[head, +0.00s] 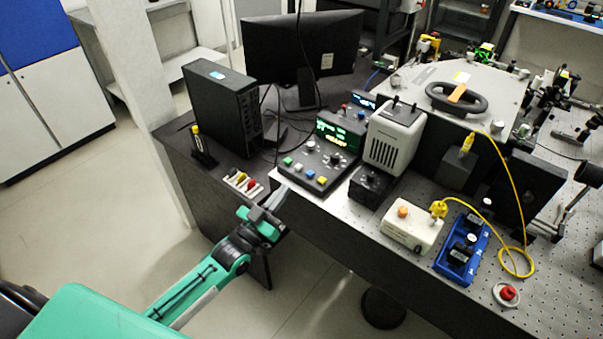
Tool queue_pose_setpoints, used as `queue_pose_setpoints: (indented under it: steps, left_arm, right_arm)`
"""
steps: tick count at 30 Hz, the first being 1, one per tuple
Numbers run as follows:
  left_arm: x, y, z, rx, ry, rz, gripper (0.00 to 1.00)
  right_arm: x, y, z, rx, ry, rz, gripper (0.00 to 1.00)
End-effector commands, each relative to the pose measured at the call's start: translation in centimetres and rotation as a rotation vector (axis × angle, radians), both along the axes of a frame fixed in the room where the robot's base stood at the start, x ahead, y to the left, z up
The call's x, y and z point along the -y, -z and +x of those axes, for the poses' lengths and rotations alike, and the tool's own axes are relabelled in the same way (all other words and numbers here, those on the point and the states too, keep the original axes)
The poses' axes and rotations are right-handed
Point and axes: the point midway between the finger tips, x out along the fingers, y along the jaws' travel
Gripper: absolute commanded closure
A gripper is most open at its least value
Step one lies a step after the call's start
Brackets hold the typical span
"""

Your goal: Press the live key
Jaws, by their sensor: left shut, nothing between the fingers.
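A dark control box (318,164) with coloured keys and a knob stands at the front left corner of the optical bench. Its keys include a green key (288,161), a white key (297,167), a blue key (310,175) and a yellow key (322,180). Their labels are too small to read, so I cannot tell which is the live key. A lit display (339,134) with green text rises at its back. My left gripper (283,190) is shut and empty, in front of and below the box's left front corner in the picture, apart from the keys. My right gripper is out of view.
A small rack of coloured items (243,182) lies on the dark desk left of the gripper. A computer tower (222,108) and monitor (302,47) stand behind. A grey lamp unit (394,140), white box (411,228) and blue tray (445,266) stand to the right.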

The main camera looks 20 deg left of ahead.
Motion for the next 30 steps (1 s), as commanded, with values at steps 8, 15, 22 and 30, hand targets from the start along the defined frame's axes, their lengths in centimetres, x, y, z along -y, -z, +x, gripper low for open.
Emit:
queue_pose_setpoints:
  steps: [8,15,22,30]
  left_arm:
    - [0.0,0.0,0.2,-0.002,-0.001,0.001,1.0]
    - [0.9,-1.1,2.6,-0.001,-0.002,0.002,1.0]
    - [2.2,-2.6,6.3,-0.001,-0.001,0.001,1.0]
    - [3.2,-1.7,9.0,-0.009,-0.001,0.003,1.0]
  right_arm:
    - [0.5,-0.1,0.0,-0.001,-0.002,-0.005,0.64]
    - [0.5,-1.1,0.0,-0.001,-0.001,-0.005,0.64]
    - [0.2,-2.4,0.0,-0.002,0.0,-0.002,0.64]
    - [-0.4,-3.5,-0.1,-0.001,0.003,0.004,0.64]
